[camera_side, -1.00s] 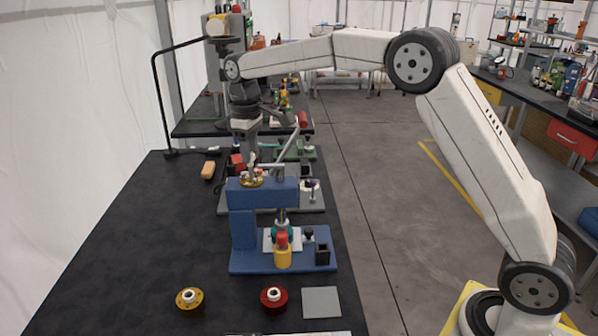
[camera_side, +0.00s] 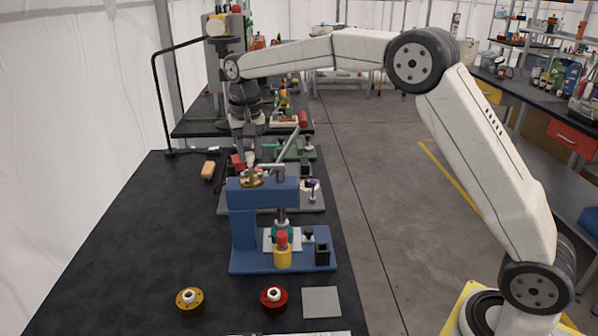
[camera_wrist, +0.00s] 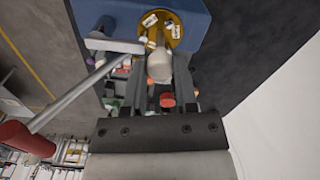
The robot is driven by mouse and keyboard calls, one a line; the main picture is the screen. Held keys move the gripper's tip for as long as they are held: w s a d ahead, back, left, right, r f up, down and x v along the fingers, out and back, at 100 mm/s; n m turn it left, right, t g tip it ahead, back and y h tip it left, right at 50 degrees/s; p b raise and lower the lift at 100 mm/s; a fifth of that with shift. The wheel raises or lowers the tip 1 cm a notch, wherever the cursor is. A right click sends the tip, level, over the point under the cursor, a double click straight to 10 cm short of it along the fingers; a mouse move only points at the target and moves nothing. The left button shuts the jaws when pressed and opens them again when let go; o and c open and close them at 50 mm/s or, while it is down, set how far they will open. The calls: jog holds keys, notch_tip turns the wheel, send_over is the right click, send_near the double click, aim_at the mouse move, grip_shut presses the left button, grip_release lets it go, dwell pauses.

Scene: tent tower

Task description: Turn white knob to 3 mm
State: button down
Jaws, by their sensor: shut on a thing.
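The white knob (camera_wrist: 159,66) rises from a gold dial (camera_wrist: 178,33) on top of the blue press (camera_wrist: 103,14) in the wrist view. The dial has small white labels whose marks are too small to read. In the side view the dial (camera_side: 251,182) sits on the press's top arm (camera_side: 272,196). My gripper (camera_wrist: 163,62) points down at the dial and is shut on the white knob, one finger on each side. In the side view my gripper (camera_side: 250,165) is above the dial, and its fingers largely hide the knob.
A lever (camera_wrist: 75,95) with a red grip (camera_wrist: 25,139) reaches out beside my fingers. On the black table (camera_side: 110,250) lie a gold flange (camera_side: 189,299), a red flange (camera_side: 273,299), a grey plate (camera_side: 321,302) and an orange block (camera_side: 208,170). The table's left part is clear.

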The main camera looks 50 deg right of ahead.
aim_at(250, 154)
jog(key=shift+m, duration=0.6)
jog(key=shift+c, duration=2)
grip_release()
jog(key=shift+r, duration=0.1)
jog(key=shift+r, duration=3.85)
jog(key=shift+f, duration=0.1)
